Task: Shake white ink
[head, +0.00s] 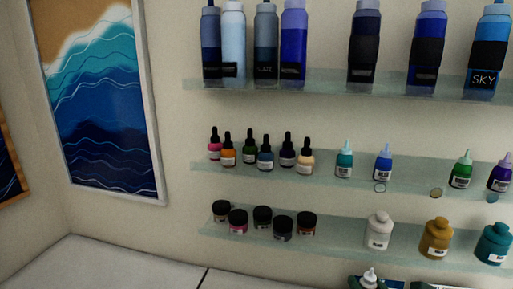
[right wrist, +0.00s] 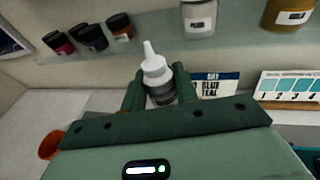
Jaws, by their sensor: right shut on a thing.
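In the right wrist view, my right gripper (right wrist: 157,84) is shut on a small ink bottle (right wrist: 154,68) with a white nozzle cap. The bottle stands about upright between the two green fingers. Its lower body is hidden behind the gripper's body. In the head view, only the white top of this bottle (head: 370,276) shows, at the bottom edge below the lowest shelf. My left gripper is not in view.
Three glass shelves on the wall hold large bottles, dropper bottles (head: 265,157), black-lidded jars (head: 263,218) and a white bottle (head: 378,232). In the right wrist view, a Blue Teal card (right wrist: 215,87), a swatch card (right wrist: 288,87) and an orange cup (right wrist: 50,145) are near.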

